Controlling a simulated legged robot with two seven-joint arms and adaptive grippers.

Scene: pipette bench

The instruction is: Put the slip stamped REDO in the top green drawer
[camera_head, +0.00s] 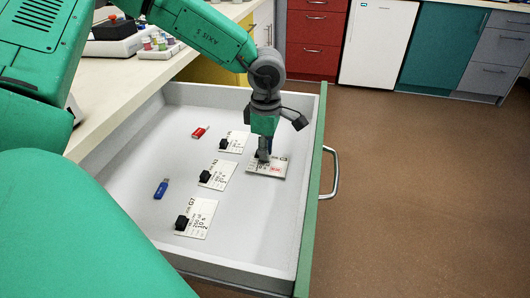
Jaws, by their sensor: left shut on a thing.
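The green-fronted drawer (312,200) is pulled open, and its pale inside is in view. My left gripper (264,153) points down into it, near the green front. The gripper hides part of the slip. The slip is over or on the drawer floor; I cannot tell if it touches. Three other slips lie in the drawer: one at the back (234,144), one in the middle (218,176) and one nearer (198,222). Each has a black block at its left edge.
A red stick (200,132) and a blue stick (161,189) lie on the drawer's left side. The drawer's handle (335,175) sticks out to the right. The bench top (125,85) carries a rack of coloured caps (160,47). Brown floor is clear at right.

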